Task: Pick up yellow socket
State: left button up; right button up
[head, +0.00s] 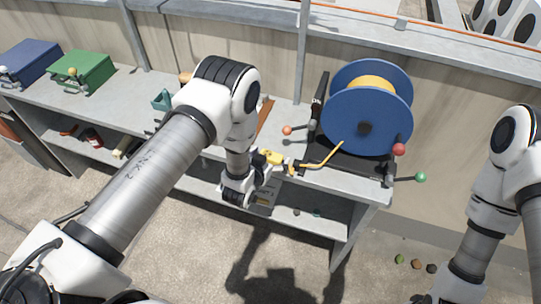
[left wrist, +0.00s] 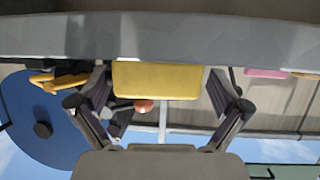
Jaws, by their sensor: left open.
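The yellow socket (head: 272,157) is a small yellow block at the front edge of the grey bench, left of the cable reel. My left gripper (head: 262,168) is right at it, coming from the front. In the left wrist view the yellow socket (left wrist: 157,80) lies across the space between the two fingers of my left gripper (left wrist: 160,100). The fingers are open, one on each side, with small gaps seen to the block. My left arm hides part of the bench. My right arm shows at the right, but its gripper is out of view.
A blue reel (head: 367,112) with yellow cable stands on the bench (head: 345,187); its orange-yellow cable end lies just right of the socket. Green (head: 84,71) and blue (head: 30,60) boxes stand at the left. A lower shelf holds small items.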

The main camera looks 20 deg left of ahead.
pick_arm(q)
jog(key=shift+d, duration=0.1)
jog(key=shift+d, duration=0.1)
jog(key=c, duration=0.5)
jog(key=shift+s+r, duration=0.1)
jog(key=c, duration=0.7)
jog(key=shift+o, duration=0.2)
